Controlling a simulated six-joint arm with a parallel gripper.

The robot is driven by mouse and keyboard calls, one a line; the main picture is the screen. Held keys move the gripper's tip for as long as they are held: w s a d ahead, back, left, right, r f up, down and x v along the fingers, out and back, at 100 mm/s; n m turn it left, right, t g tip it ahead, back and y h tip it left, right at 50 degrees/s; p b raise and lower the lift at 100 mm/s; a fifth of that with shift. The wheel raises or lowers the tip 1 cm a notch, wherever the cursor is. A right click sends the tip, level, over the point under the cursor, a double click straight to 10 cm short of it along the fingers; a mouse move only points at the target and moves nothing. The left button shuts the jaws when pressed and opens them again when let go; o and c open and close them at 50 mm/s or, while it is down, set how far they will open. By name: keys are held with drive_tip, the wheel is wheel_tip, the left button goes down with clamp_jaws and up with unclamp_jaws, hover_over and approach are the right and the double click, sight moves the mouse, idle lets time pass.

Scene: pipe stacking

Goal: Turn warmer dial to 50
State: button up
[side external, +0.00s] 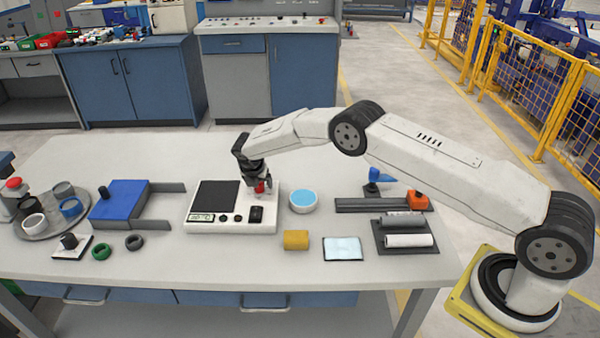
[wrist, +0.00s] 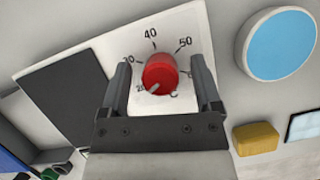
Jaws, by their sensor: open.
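The warmer (side external: 243,226) is a white box with a dark square plate (side external: 214,195), a small display and dark knobs along its front. Its red dial (wrist: 161,73) shows in the wrist view beside printed marks 30, 40 and 50 and a letter C. The dial's pale pointer line sits at its lower left, near a mark partly hidden that I cannot read surely. My gripper (wrist: 160,70) is open, with one finger on each side of the dial. In the side view my gripper (side external: 258,178) is low over the warmer's right side and partly covers the dial; finger contact cannot be told.
A blue-topped round dish (side external: 303,199) stands just right of the warmer. A yellow block (side external: 296,240) and a pale blue pad (side external: 343,248) lie at the front. A blue fixture (side external: 119,201) is at left, and pipe racks (side external: 405,236) at right. The table behind is clear.

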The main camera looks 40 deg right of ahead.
clamp_jaws()
drive_tip(key=shift+m, duration=0.3)
drive_tip(key=shift+m+g+h, duration=0.4)
drive_tip(key=shift+m+g, duration=0.3)
drive_tip(key=shift+m, duration=1.2)
drive_tip(key=shift+d, duration=0.1)
unclamp_jaws()
